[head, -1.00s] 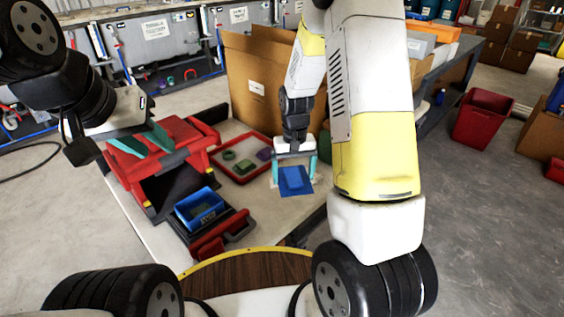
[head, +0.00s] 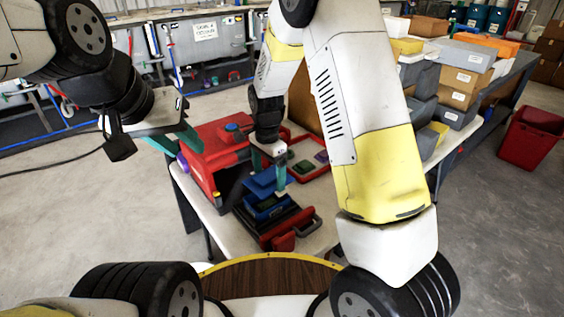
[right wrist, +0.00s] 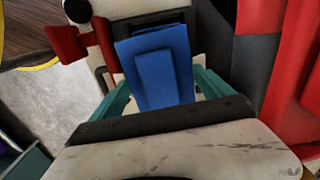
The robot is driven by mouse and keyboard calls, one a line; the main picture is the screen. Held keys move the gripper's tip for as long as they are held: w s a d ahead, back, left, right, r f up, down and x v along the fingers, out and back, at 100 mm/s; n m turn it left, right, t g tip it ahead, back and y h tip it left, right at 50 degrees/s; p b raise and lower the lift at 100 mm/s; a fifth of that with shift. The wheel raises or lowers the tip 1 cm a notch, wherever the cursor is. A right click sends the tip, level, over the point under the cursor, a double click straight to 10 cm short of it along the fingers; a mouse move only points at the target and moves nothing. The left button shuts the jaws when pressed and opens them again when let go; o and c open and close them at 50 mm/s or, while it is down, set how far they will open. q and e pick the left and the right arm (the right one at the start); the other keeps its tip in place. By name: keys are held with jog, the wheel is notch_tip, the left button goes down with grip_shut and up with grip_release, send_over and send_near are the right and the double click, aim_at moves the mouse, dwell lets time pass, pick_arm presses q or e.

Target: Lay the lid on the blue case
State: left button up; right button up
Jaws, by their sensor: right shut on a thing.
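The blue lid (head: 260,184) is a flat blue plate with a raised block, held by my right gripper (head: 268,172). In the right wrist view the lid (right wrist: 158,65) sits between the teal fingers. The blue case (head: 268,209) is an open box with something greenish inside, on a dark base at the table's front. In the head view the lid is above the case, overlapping its back left part; the exact gap is hard to tell. My left gripper (head: 176,142) is open and empty, left of the red machine.
A red machine (head: 210,160) stands just left of the case. A red-handled dark piece (head: 285,235) lies in front. A red tray (head: 318,171) with green and purple pieces is behind right. Boxes and bins stack further right.

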jog(key=shift+a+m, duration=0.3)
jog(key=shift+a, duration=0.15)
jog(key=shift+f, duration=2.75)
jog(key=shift+f, duration=0.3)
jog(key=o, duration=1.1)
jog(key=shift+r, duration=0.5)
jog(key=shift+r, duration=3.4)
